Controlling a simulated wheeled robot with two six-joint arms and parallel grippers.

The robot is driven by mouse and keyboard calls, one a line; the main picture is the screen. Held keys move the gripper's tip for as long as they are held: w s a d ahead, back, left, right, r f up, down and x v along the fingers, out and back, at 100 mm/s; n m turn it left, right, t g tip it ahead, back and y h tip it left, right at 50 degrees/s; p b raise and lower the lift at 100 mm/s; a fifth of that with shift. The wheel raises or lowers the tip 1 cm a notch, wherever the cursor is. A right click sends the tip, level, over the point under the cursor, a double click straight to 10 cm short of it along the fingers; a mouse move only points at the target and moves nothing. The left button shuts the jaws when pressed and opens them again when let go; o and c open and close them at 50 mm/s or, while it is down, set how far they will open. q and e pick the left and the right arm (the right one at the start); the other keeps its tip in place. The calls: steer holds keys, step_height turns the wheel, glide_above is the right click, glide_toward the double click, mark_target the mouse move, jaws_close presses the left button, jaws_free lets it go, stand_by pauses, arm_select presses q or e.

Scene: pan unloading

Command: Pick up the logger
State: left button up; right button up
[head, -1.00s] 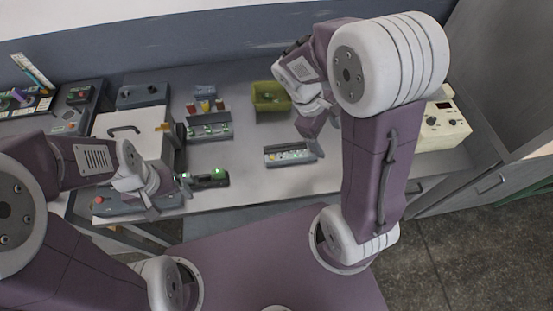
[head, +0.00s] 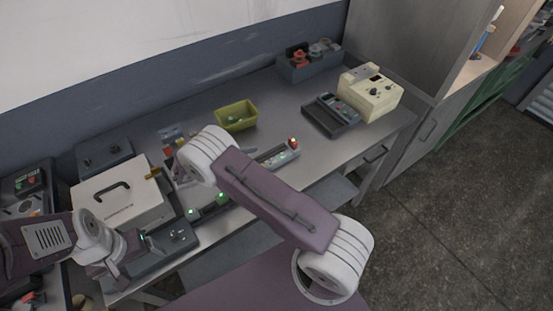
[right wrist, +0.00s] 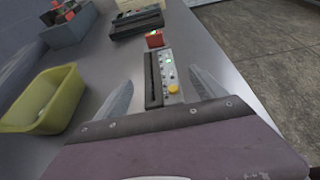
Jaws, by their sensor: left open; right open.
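No readable label marks the logger, so I cannot tell for certain which device it is. A narrow grey unit (head: 275,157) with a dark slot, small knobs and a green light lies on the bench. In the right wrist view this unit (right wrist: 163,78) lies between and beyond the fingers of my right gripper (right wrist: 161,76), which is open and empty. A red block (right wrist: 154,40) is at its far end. My left gripper (head: 126,258) is open beside a dark grey box (head: 165,250) at the front left.
A yellow-green bin (head: 236,118) stands behind the unit. A dark device (head: 331,114) and a cream instrument (head: 371,92) are at the right. A grey box of parts (head: 310,62) is at the back. A white handled case (head: 122,207) stands left. Bench between bin and dark device is clear.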

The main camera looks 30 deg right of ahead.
mark_target(277, 155)
steer(key=shift+d+f+p, duration=0.1)
steer(key=shift+d+p, duration=0.4)
steer(key=shift+d, duration=0.15)
steer(key=shift+d+f, duration=0.25)
steer(key=shift+d, duration=0.15)
steer(key=shift+w+d+f, duration=0.1)
steer(key=shift+d+f, duration=0.05)
steer(key=shift+d, duration=0.1)
steer(key=p+x, duration=0.2)
steer(key=x, duration=0.2)
steer(key=shift+d, duration=0.25)
steer(key=shift+d+f, duration=0.15)
steer(key=shift+d, duration=0.15)
arm_select(q)
steer(key=r, duration=0.3)
steer(key=shift+a+r, duration=0.2)
steer(key=shift+a, duration=0.2)
arm_select(e)
steer(key=shift+w, duration=0.1)
jaws_close()
